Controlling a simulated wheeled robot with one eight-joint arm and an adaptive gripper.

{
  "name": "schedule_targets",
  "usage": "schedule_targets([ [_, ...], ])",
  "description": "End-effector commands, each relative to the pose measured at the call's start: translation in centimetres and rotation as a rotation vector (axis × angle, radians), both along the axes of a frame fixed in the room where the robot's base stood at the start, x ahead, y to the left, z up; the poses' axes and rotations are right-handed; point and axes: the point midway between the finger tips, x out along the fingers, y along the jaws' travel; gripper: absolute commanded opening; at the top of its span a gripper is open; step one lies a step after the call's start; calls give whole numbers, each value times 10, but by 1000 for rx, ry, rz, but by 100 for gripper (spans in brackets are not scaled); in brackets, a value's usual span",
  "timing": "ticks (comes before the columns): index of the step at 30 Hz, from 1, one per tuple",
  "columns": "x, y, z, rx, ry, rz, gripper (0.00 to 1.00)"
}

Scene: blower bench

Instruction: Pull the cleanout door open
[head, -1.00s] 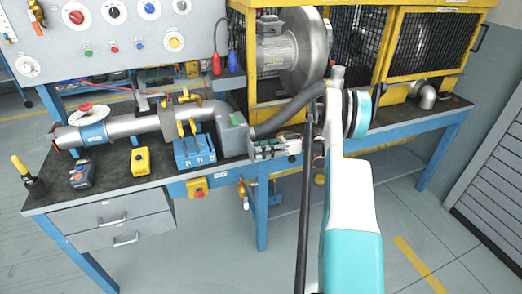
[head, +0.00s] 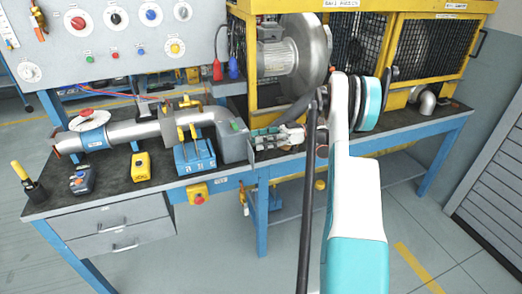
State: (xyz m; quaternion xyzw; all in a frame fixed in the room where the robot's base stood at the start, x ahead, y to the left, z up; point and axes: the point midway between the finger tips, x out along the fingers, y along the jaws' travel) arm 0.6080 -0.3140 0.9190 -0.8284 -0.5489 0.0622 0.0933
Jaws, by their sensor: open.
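The yellow cabinet at the back right has black mesh doors. The right mesh door (head: 431,47) looks closed and has a dark upright handle (head: 479,43) at its right edge. I cannot tell for sure that it is the cleanout door, as the labels are too small to read. My arm, white and teal, rises from the bottom and hides part of the cabinet's lower front.
The blower (head: 302,52) stands left of the mesh doors. A metal elbow pipe (head: 426,101) sits below the right door. Floor is clear at the lower right.

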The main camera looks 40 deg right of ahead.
Motion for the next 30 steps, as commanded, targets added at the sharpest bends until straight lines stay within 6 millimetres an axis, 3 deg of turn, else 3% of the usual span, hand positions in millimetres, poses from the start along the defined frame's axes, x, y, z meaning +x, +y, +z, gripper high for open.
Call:
schedule_targets([
  [6,0,0,22,0,0,0,48],
  [15,0,0,25,0,0,0,48],
  [19,1,4,28,-4,11,2,21],
  [22,6,20,37,-21,60,8,0],
  [30,39,94,82,-107,305,-31,0],
])
